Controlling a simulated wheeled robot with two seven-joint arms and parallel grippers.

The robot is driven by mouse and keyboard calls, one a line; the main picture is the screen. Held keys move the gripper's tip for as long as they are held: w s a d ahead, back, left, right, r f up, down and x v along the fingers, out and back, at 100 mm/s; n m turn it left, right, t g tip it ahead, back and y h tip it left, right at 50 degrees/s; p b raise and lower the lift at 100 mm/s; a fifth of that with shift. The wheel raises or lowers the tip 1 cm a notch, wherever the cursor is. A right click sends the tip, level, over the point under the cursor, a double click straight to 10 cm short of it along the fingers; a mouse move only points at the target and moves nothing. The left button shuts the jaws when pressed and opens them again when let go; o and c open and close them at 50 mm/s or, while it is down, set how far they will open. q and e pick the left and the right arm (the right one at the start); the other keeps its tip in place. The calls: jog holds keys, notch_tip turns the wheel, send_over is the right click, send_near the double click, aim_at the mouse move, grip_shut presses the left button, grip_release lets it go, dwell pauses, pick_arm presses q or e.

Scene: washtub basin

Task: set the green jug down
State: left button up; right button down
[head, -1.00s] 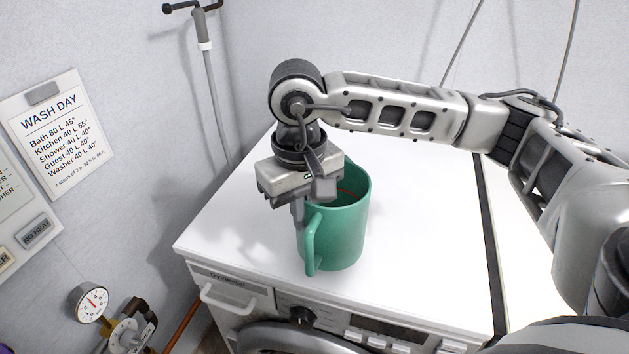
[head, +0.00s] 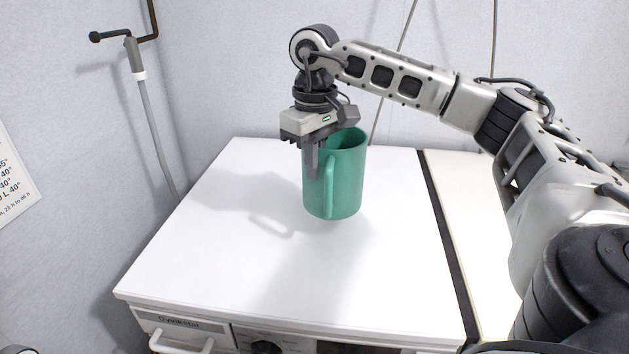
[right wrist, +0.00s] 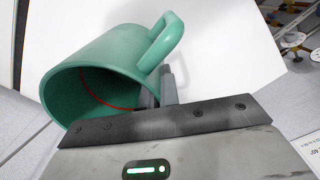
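The green jug (head: 345,180) is upright in the head view, over the white top of the washing machine (head: 225,260). Its shadow lies apart from its base, so it appears held a little above the top. My right gripper (head: 313,165) is shut on the jug at its handle side. A red line shows inside the jug, and I see no contents. The exact finger contact is partly hidden. My left gripper is in no view.
The machine top around the jug is bare. A dark gap (head: 445,235) divides it from another white surface (head: 475,220) on the right. Grey walls stand behind and left, with a pipe (head: 150,120) at the left wall.

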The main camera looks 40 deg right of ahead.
aim_at(314, 185)
jog(key=shift+w+d+f, duration=0.35)
jog(key=shift+w+f, duration=0.05)
jog(key=shift+f, duration=0.2)
jog(key=shift+w+d+f, duration=0.3)
jog(key=shift+w+f, duration=0.05)
jog(key=shift+f, duration=0.2)
jog(key=f, duration=0.2)
jog(key=f+p, duration=0.1)
jog(key=shift+w+d+f, duration=0.1)
jog(key=shift+w+d, duration=0.15)
jog(key=shift+f, duration=0.35)
jog(key=shift+f, duration=0.1)
jog(key=c, duration=1.6)
grip_release()
jog(key=shift+c, duration=0.2)
